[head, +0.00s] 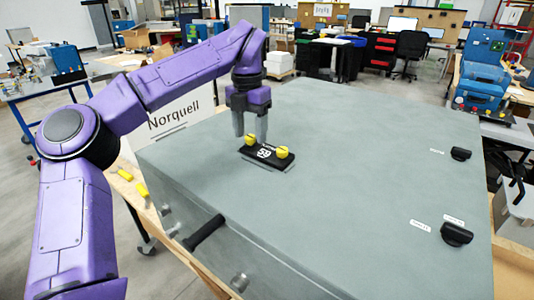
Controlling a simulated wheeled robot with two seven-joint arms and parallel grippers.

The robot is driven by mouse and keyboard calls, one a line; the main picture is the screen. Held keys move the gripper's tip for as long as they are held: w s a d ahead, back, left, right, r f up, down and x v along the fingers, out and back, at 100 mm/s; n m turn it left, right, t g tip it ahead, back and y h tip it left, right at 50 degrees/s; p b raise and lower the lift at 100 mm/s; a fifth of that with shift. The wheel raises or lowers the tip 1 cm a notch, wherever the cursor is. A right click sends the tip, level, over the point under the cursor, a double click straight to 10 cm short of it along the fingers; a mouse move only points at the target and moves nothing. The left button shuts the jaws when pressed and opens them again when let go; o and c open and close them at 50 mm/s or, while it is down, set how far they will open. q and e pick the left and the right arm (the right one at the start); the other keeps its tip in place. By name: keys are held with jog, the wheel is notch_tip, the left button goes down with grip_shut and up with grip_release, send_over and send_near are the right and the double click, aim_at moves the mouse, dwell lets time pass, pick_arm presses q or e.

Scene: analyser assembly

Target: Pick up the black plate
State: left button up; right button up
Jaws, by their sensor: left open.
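The black plate (257,158) lies flat on the grey top of a large cabinet (350,150), near its left side. It carries two yellow knobs and white markings that look like "59". My left gripper (252,138) is above the plate's far edge with its fingers pointing down. Its fingers are apart, close to the left yellow knob (250,140). Whether a fingertip touches the plate or knob cannot be told. My right gripper is not in view.
A black bar handle (204,233) is on the front face. A white "Norquell" sign (175,122) stands behind the left edge. The middle of the top is clear.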

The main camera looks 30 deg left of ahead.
pick_arm(q)
jog(key=shift+f, duration=0.6)
jog(key=shift+s, duration=0.1)
jog(key=shift+c, duration=0.7)
grip_shut()
jog(key=shift+r, duration=0.2)
